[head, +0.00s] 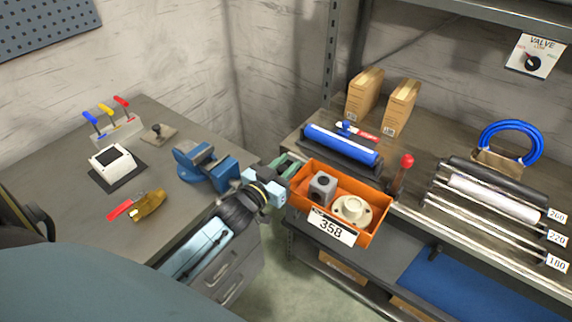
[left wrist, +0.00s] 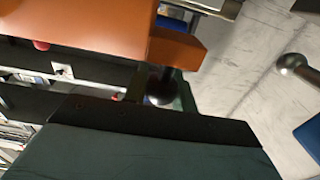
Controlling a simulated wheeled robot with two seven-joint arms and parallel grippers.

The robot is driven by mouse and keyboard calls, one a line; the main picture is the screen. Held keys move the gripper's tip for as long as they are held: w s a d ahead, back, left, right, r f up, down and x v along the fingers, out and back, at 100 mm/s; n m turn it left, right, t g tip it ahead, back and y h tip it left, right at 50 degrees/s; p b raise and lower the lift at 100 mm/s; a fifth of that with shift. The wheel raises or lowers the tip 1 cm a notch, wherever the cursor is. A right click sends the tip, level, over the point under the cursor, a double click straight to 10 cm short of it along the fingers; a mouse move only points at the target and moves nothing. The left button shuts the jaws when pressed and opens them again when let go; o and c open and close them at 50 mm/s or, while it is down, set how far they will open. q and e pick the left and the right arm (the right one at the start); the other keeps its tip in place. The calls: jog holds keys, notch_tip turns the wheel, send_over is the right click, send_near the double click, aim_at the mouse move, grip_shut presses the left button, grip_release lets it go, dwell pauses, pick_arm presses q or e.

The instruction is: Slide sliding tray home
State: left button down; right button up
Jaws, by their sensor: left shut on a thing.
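The sliding tray appears to be the orange open-topped bin (head: 377,232) labelled 358, at the front edge of the right-hand bench. It holds a grey block with a round hole (head: 322,187) and a cream flanged part (head: 351,208). My left gripper (head: 286,168) is at the tray's left end, shut on it; the exact contact is hard to see. In the left wrist view the orange tray (left wrist: 80,30) fills the upper left, with an orange lug and a dark round knob (left wrist: 161,88) beside the gripper. My right gripper is not in view.
A red-knobbed lever (head: 405,161) stands just right of the tray. Behind it lie a blue roller (head: 341,144) and two cardboard boxes (head: 364,94). Rods and rolls (head: 495,195) lie to the right. A blue vise (head: 205,165) sits on the left bench.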

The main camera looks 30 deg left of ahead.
pick_arm(q)
jog(key=a, duration=0.4)
jog(key=shift+w+a, duration=0.15)
jog(key=shift+a, duration=0.15)
jog(key=c, duration=1.5)
grip_release()
jog(key=shift+a, duration=0.1)
jog(key=shift+c, duration=0.2)
jog(key=o, duration=0.4)
jog(key=shift+a, duration=0.1)
jog(key=s, duration=1.3)
jog(key=shift+s+a+p, duration=0.2)
jog(key=shift+a+p, duration=0.15)
jog(key=shift+a, duration=0.05)
